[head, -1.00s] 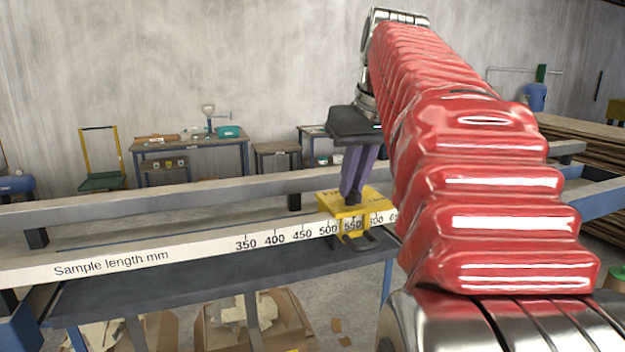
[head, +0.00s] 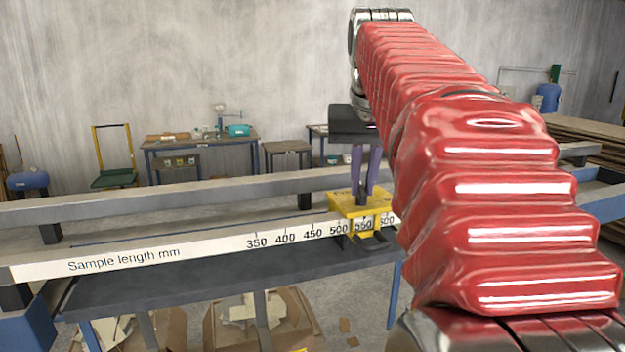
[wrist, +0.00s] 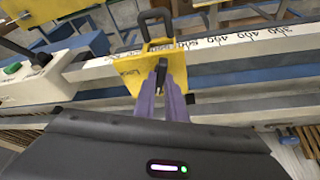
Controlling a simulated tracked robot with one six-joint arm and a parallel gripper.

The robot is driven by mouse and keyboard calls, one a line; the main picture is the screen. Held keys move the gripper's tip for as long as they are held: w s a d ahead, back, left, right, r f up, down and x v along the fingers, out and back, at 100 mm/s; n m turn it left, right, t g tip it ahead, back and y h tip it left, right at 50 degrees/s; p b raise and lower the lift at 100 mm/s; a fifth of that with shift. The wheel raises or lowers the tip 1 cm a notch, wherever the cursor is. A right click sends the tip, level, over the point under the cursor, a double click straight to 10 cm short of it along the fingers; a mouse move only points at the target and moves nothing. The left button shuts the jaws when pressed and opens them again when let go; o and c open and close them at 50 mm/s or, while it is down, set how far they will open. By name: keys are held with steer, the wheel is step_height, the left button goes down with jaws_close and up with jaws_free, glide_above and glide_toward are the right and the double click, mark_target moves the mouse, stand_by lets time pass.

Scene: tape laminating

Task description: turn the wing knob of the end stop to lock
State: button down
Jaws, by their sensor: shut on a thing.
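The yellow end stop (head: 343,207) sits on the rail with the white scale strip, around the 550 mark. It also shows in the wrist view (wrist: 128,78), with a dark loop handle (wrist: 156,24) at its far side. My gripper (head: 363,192) points down onto the top of the end stop, its purple fingers on either side of the dark wing knob. In the wrist view the fingertips (wrist: 163,76) are shut on the wing knob (wrist: 162,68). The fingers hide much of the knob, so its exact angle cannot be told.
The scale strip (head: 210,252) runs along the front of the bench, clear to the left of the stop. A grey beam (head: 160,205) runs behind it. A white box with a green button (wrist: 35,80) is at left in the wrist view. Cardboard boxes (head: 262,330) stand below.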

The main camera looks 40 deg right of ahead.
steer(key=m+g, duration=0.1)
steer(key=m, duration=0.2)
steer(key=m+g+h, duration=0.1)
steer(key=m, duration=0.3)
steer(key=shift+w+a+h, duration=0.15)
steer(key=shift+w+h, duration=0.05)
steer(key=shift+h, duration=0.1)
steer(key=m+g, duration=0.1)
steer(key=m, duration=0.2)
steer(key=shift+w+m+g, duration=0.15)
steer(key=shift+m+g, duration=0.75)
steer(key=shift+m, duration=1)
steer(key=c, duration=1.8)
jaws_free()
steer(key=shift+r, duration=0.1)
